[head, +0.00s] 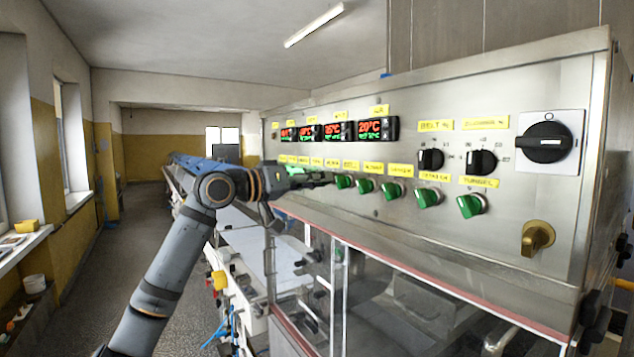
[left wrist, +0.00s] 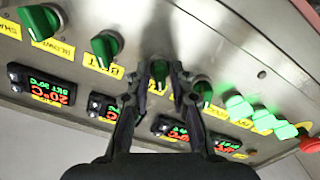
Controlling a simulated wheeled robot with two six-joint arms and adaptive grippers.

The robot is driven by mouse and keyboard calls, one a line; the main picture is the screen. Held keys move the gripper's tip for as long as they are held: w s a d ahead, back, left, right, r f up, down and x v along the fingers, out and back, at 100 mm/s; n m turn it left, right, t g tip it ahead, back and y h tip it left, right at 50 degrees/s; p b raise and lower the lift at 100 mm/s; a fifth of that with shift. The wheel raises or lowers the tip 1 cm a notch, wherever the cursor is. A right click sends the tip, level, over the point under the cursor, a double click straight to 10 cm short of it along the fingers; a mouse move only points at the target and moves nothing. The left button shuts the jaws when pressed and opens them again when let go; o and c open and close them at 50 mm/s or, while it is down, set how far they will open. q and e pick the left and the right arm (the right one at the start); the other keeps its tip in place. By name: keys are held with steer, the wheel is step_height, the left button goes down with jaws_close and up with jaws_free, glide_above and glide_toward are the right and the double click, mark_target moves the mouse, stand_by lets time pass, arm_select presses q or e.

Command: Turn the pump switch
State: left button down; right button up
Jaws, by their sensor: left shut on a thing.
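My left gripper (head: 322,181) reaches the front of the steel control panel (head: 470,235) at its row of green knobs. In the left wrist view its two fingers (left wrist: 159,78) are shut on a green knob (left wrist: 158,72), one on each side. The panel looks upside down there. The held knob sits beside the knob (left wrist: 106,46) labelled BELT. I cannot clearly read the held knob's own label, so I cannot confirm it is the pump switch. In the head view the gripper hides it. My right gripper is not in view.
Another green knob (left wrist: 202,93) is close beside the right finger. Lit green switches (left wrist: 262,116) and a red button (left wrist: 309,143) lie farther right. Red and green displays (head: 371,130) are above the knobs. A large black rotary switch (head: 547,142) is at the panel's right.

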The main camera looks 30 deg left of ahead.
mark_target(328, 134)
arm_select(q)
steer(key=shift+r+n, duration=0.15)
steer(key=shift+n, duration=0.15)
steer(key=c, duration=1.4)
jaws_free()
step_height(328, 134, up, 10)
steer(key=shift+f, duration=0.1)
steer(key=shift+a, duration=0.1)
